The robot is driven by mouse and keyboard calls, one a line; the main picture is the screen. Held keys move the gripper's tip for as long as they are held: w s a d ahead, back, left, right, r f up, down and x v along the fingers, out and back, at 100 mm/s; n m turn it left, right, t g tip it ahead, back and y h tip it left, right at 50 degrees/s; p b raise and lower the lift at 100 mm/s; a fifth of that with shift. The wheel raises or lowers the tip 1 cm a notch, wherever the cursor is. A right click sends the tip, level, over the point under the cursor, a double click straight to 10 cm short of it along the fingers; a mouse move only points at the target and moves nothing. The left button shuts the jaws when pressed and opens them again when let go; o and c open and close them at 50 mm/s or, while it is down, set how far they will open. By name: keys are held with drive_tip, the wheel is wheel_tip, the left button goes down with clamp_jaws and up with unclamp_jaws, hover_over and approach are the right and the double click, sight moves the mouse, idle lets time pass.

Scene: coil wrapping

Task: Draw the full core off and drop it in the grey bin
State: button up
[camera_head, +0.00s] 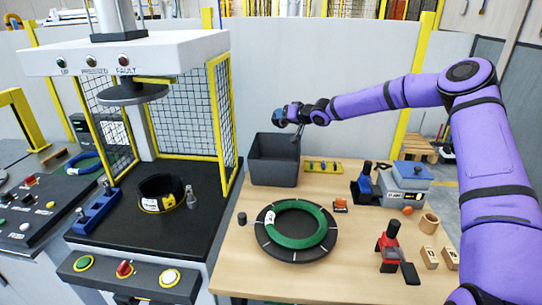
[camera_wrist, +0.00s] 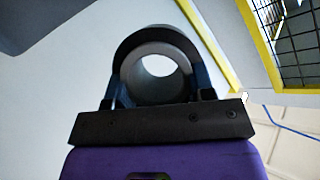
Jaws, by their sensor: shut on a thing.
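My gripper (camera_head: 293,114) is raised over the grey bin (camera_head: 274,176), near the bin's back right part. In the wrist view my gripper (camera_wrist: 160,80) has its two dark fingers on either side of a round core (camera_wrist: 140,42) and is shut on it. The core is dark outside with a paler grey hollow middle, seen end-on. In the head view the core (camera_head: 279,116) is a small dark blue shape at the end of my gripper, apart from the bin. The bin's floor is mostly hidden by its front wall.
A green coil (camera_head: 293,241) lies on a round black turntable (camera_head: 266,247) in front of the bin. A small yellow rack (camera_head: 322,167) is right of the bin. A press with yellow mesh guards (camera_head: 222,120) stands left, with a black coil (camera_head: 160,186) on its bed.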

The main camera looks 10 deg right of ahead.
drive_tip(key=shift+w+f, duration=0.1)
drive_tip(key=shift+w, duration=0.15)
drive_tip(key=shift+f, duration=2.85)
drive_tip(key=o, duration=1.1)
drive_tip(key=v, duration=1)
drive_tip(key=shift+s+d+r, duration=0.15)
drive_tip(key=shift+s+r, duration=0.05)
drive_tip(key=shift+s, duration=0.15)
